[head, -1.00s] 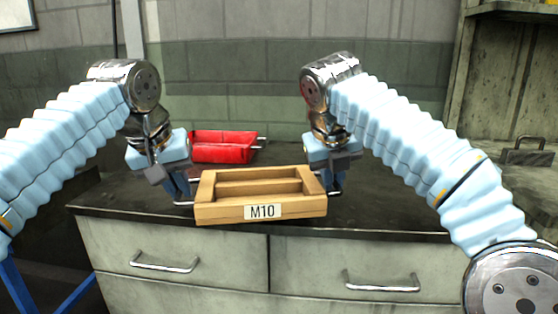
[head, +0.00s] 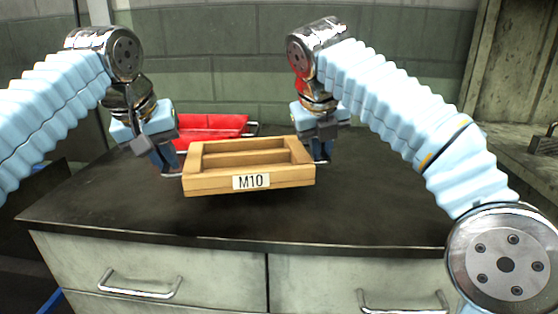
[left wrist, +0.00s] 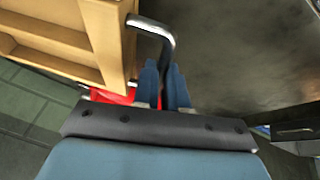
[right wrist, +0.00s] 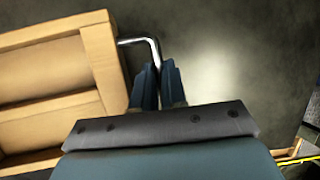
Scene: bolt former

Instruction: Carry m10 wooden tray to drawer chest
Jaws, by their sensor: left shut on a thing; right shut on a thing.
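The M10 wooden tray (head: 250,184) has two compartments, a white M10 label and a metal handle at each end. It is held level above the dark top of the drawer chest (head: 240,222). My left gripper (head: 172,168) is shut on its left handle, and the handle between the fingers also shows in the left wrist view (left wrist: 165,45). My right gripper (head: 322,158) is shut on the right handle, which shows in the right wrist view (right wrist: 150,45). Both compartments look empty, though their floors are partly hidden.
A red tray (head: 212,127) with a metal handle lies behind the wooden tray, partly hidden by my left gripper. The chest top is clear in front and to the right. Drawer handles (head: 140,286) stick out from its front. A metal-handled object (head: 545,142) stands at the far right.

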